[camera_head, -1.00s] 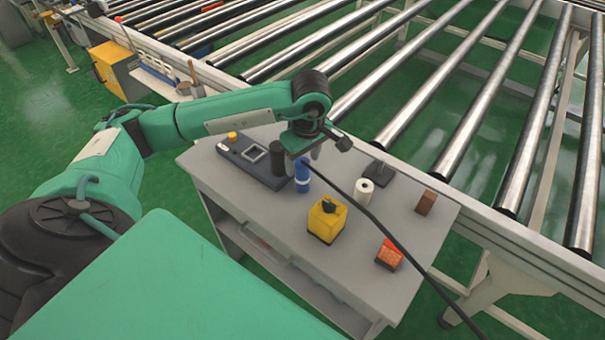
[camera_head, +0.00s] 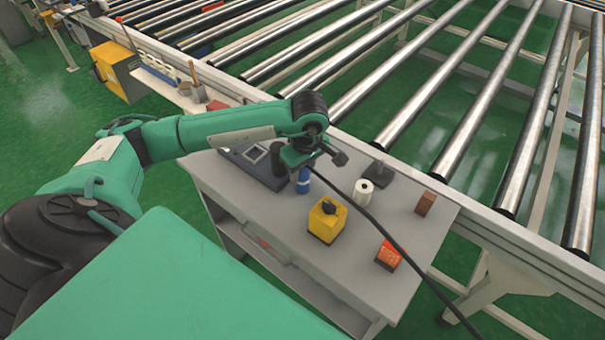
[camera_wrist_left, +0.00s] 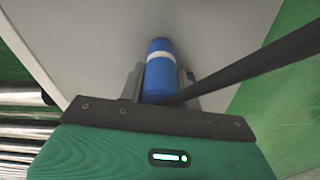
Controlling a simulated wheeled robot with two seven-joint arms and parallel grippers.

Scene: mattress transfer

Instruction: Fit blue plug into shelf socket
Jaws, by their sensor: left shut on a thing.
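The blue plug (camera_head: 303,182) is a short blue cylinder with a pale band, upright at the tabletop by the dark-grey panel. It also shows in the left wrist view (camera_wrist_left: 160,72). My left gripper (camera_head: 302,169) points down and is shut on the plug's upper part, with a finger on each side. A black cable (camera_head: 385,232) runs from the gripper to the lower right; in the wrist view it reaches the plug's near end. I cannot make out the shelf socket for certain. My right gripper is not in view.
A roller conveyor (camera_head: 470,140) lies behind. The cable crosses the tabletop.

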